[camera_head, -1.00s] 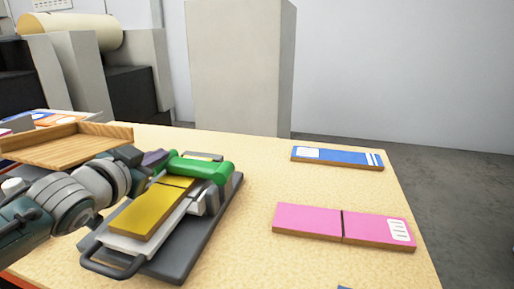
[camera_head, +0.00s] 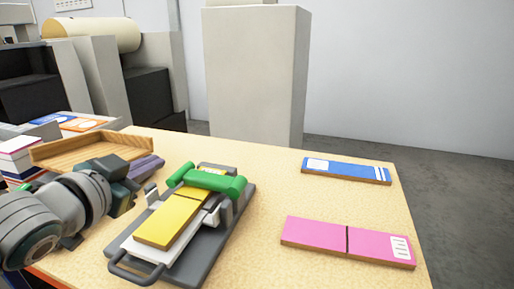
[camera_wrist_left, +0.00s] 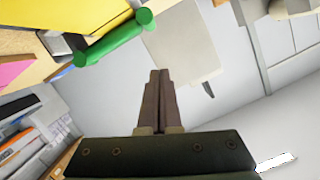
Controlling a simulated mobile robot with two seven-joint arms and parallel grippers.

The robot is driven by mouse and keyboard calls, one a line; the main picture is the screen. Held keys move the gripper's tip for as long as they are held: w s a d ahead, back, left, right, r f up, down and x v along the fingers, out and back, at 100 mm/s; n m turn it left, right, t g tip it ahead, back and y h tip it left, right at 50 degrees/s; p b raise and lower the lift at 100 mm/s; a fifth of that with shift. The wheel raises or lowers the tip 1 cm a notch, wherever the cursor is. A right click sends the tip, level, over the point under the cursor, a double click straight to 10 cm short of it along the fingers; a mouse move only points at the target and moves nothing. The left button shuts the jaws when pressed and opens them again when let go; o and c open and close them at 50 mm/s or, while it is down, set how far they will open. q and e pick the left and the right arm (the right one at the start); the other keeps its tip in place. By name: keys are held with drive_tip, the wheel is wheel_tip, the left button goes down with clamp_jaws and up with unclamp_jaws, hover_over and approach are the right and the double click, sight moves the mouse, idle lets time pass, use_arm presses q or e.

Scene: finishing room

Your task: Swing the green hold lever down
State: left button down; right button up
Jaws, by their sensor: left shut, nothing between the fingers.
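The green hold lever (camera_head: 213,180) lies crosswise over the far end of a yellow block (camera_head: 172,219) on a grey clamp fixture (camera_head: 203,245). It looks low over the block; I cannot tell whether it touches. The green lever also shows at upper left in the left wrist view (camera_wrist_left: 113,40). My left gripper (camera_head: 150,166) is left of the fixture, near the wooden tray, apart from the lever. In the left wrist view its fingers (camera_wrist_left: 158,88) are together, with nothing between them. My right gripper is in neither view.
A wooden tray (camera_head: 45,154) stands at the table's left, behind my left arm. A pink block (camera_head: 318,236) and a blue block (camera_head: 345,170) lie to the right on the table (camera_head: 270,200). The tabletop between them and the fixture is clear.

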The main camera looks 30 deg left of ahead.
use_arm(q)
drive_tip(key=shift+v, duration=0.95)
